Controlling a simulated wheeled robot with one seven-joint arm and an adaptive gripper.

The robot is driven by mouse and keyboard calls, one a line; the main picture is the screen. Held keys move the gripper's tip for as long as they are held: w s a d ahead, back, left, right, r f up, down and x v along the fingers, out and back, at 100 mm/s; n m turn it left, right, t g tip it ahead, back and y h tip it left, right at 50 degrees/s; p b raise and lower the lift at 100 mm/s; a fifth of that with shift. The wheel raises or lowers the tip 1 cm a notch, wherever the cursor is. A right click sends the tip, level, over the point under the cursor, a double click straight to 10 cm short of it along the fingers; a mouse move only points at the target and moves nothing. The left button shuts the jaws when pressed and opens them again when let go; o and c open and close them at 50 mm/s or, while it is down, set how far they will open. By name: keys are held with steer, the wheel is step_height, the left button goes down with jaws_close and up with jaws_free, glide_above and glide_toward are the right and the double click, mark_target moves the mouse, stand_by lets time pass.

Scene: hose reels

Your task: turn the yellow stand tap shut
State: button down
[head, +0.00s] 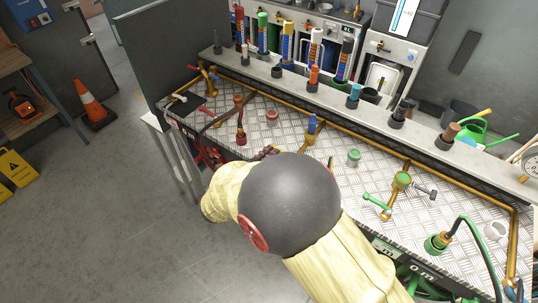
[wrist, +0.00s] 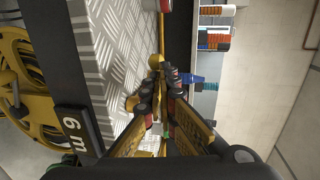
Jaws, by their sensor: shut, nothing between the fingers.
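In the wrist view my gripper (wrist: 159,92) is shut and empty, its fingertips together over the edge of the checker-plate bench. A yellow rounded fitting (wrist: 155,61), which looks like part of the yellow stand tap, shows just beyond the fingertips. More yellow (wrist: 132,103) shows beside the left finger. The fingers cover much of the tap, so I cannot tell whether they touch it or how its handle is turned.
In the head view a blue-topped tap (head: 312,126), a red tap (head: 240,128) and a green tap (head: 402,181) stand on the bench (head: 335,180). A yellow hose reel (wrist: 25,85) hangs below the bench edge near a "6 m" plate (wrist: 75,132).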

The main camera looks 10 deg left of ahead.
steer(key=shift+w+r+m+h+p, duration=0.1)
steer(key=shift+w+m+h+p, duration=0.35)
steer(key=shift+p, duration=0.75)
steer(key=shift+d, duration=0.1)
steer(key=shift+f, duration=0.2)
steer(key=shift+s+a+r+p, duration=0.25)
steer(key=shift+s+p, duration=0.2)
steer(key=shift+p, duration=0.5)
steer(key=p+v, duration=0.3)
steer(key=v, duration=1)
steer(key=shift+p, duration=0.3)
steer(key=shift+w+a, duration=0.1)
